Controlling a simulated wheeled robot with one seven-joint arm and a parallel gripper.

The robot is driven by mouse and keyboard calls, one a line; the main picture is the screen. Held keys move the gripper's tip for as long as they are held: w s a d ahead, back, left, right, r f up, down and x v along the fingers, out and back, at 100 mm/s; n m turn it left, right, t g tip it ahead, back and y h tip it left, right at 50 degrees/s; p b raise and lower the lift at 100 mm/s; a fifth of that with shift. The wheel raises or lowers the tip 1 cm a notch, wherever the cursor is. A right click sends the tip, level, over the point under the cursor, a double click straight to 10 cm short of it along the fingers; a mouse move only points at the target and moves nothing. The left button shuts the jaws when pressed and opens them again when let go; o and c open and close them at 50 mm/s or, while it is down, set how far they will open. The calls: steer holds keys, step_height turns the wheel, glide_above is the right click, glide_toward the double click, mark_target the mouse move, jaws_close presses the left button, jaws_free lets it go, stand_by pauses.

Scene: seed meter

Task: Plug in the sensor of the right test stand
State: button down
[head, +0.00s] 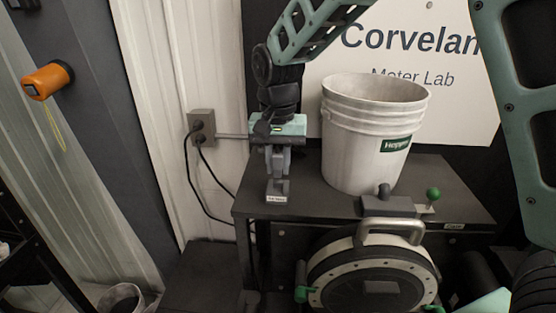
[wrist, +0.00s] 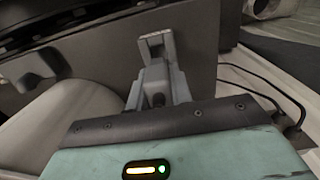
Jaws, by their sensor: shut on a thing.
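In the head view my gripper (head: 278,168) points down at the left end of a dark test stand (head: 310,185). Its fingers are shut on a small grey piece (head: 277,188), just above a white label (head: 276,199) too small to read surely. In the wrist view my gripper (wrist: 157,68) closes on this light grey piece (wrist: 156,42) at its tips. I cannot tell whether the piece is a sensor plug, or whether it is seated in something. A seed meter (head: 372,276) with a round face and metal handle hangs at the stand's front. No sensor socket is clearly visible.
A white hopper bucket (head: 368,140) stands on the stand right of my gripper. A grey block (head: 388,204) and a green-knobbed lever (head: 432,194) sit at the front edge. A wall outlet (head: 202,127) with black cables is left. An orange object (head: 47,80) is on the left post.

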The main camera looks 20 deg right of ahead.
mark_target(278, 176)
steer(key=shift+f+b, duration=1.15)
steer(key=shift+f, duration=0.8)
steer(key=shift+s+f, duration=0.1)
steer(key=shift+f, duration=0.05)
